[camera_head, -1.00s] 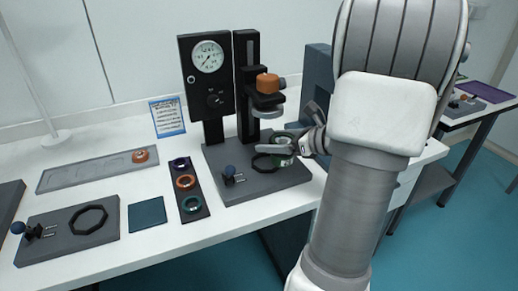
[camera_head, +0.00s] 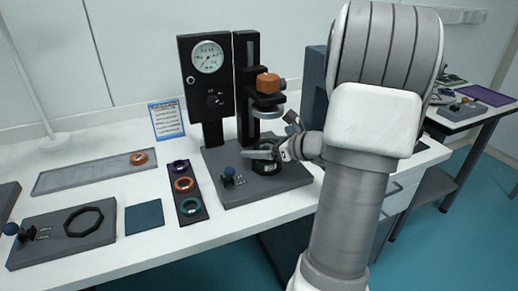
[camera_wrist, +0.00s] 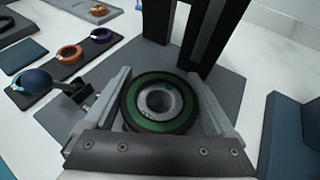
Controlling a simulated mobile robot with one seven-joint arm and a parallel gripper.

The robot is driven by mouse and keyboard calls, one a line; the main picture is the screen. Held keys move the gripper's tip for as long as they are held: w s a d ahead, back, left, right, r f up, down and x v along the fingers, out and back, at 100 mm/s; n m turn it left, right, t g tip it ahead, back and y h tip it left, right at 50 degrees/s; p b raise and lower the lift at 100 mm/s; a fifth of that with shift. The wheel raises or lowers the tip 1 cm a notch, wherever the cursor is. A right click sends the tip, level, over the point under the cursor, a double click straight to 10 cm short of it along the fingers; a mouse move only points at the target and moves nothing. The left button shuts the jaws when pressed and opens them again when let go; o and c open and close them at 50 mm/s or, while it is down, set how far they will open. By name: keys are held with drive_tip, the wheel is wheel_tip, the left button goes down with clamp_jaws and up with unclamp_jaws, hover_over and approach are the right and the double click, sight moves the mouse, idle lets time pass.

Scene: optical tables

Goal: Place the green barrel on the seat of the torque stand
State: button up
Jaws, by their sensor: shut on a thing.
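My gripper (camera_head: 262,155) is shut on the green barrel (camera_wrist: 158,103); in the wrist view its fingers lie along both sides of it. The barrel shows a green ring with a dark rim and a grey hollow centre. In the head view the barrel (camera_head: 265,166) is partly hidden by my gripper. It is over the seat area of the torque stand (camera_head: 226,193), below the orange-topped head (camera_head: 268,84). The black seat ring is mostly covered by the barrel, and I cannot tell whether the barrel touches it.
A blue-knobbed clamp (camera_head: 229,175) stands on the stand's base, left of the barrel. A dark strip (camera_head: 179,199) holds purple, orange and green rings. Left of it are a teal mat (camera_head: 143,217) and a grey fixture (camera_head: 62,245). A grey tray (camera_head: 80,178) lies behind.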

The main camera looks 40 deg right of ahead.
drive_tip(key=shift+f, duration=0.1)
drive_tip(key=o, duration=1.2)
drive_tip(key=shift+s+d+r, duration=0.15)
drive_tip(key=shift+s+r, duration=0.1)
drive_tip(key=shift+r, duration=0.1)
drive_tip(key=p+v, duration=0.2)
drive_tip(key=v, duration=0.9)
drive_tip(key=shift+s+p, duration=0.2)
drive_tip(key=shift+p, duration=0.15)
